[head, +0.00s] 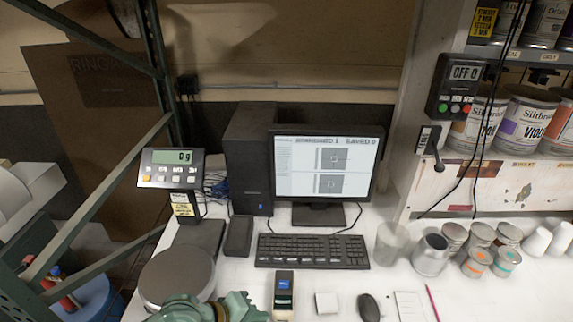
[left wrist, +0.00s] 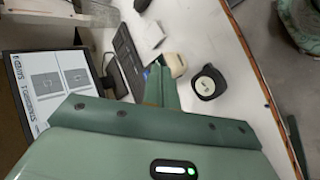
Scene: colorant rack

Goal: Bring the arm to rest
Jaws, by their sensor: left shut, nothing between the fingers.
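My left gripper (head: 236,308) shows as green parts at the bottom edge of the head view, low over the front of the white bench (head: 330,275). In the left wrist view its green fingers (left wrist: 160,84) are together, with nothing held between them. The fingers point across the bench, near a small device with a blue screen (head: 283,290). I cannot tell from these views how high the gripper is above the bench. My right gripper is in neither view.
A scale with a round plate (head: 177,277) stands left of the gripper. Cups and cans (head: 430,256) stand at right, below a can shelf (head: 520,150). A dark green post (head: 100,205) rises at left.

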